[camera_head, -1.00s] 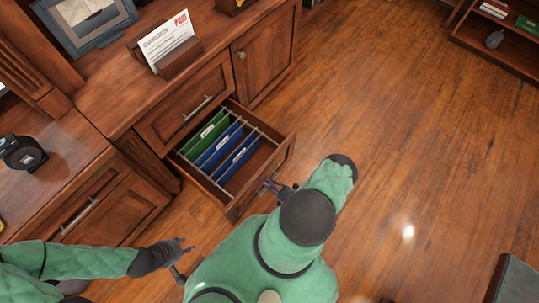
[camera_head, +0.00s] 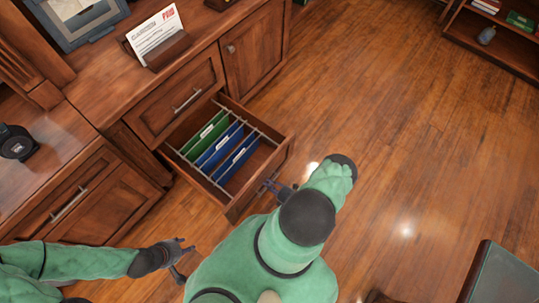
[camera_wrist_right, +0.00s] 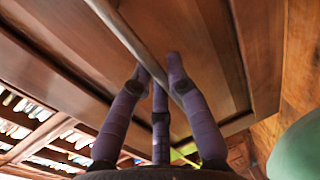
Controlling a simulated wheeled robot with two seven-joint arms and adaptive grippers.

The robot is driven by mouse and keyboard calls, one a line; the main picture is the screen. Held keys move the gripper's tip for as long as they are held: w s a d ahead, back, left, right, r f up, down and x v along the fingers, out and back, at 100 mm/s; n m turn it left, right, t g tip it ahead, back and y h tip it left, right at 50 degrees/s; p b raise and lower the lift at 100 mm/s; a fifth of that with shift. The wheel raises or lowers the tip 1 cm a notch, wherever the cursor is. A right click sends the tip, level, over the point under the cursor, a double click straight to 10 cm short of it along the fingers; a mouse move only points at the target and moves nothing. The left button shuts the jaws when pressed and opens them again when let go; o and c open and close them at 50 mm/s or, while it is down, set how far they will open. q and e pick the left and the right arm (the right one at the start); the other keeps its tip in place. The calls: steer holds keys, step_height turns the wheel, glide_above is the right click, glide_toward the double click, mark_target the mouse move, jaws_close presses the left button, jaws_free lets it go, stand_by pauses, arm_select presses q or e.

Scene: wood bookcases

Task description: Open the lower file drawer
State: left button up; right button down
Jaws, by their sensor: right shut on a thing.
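The lower file drawer (camera_head: 262,168) stands well out from the wood cabinet, below a shut upper drawer (camera_head: 160,100). Green and blue hanging folders (camera_head: 218,150) sit on its rails. My right gripper (camera_head: 277,188) is at the drawer's front, partly hidden by my right arm. In the right wrist view, its purple fingers (camera_wrist_right: 158,82) are closed around the drawer's metal bar handle (camera_wrist_right: 122,32). My left gripper (camera_head: 184,260) hangs low at the left, apart from the drawer and empty, with its fingers spread.
A card holder (camera_head: 165,50) and a picture frame (camera_head: 78,18) stand on the cabinet top. A shut cabinet door (camera_head: 255,55) is right of the drawers. A dark-topped piece of furniture (camera_head: 500,275) is at the lower right. Wood floor (camera_head: 420,140) lies clear between.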

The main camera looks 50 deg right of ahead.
steer(key=c, duration=1.2)
jaws_free()
steer(key=shift+s, duration=0.1)
steer(key=v, duration=1.1)
steer(key=shift+s, duration=0.35)
steer(key=shift+r, duration=0.15)
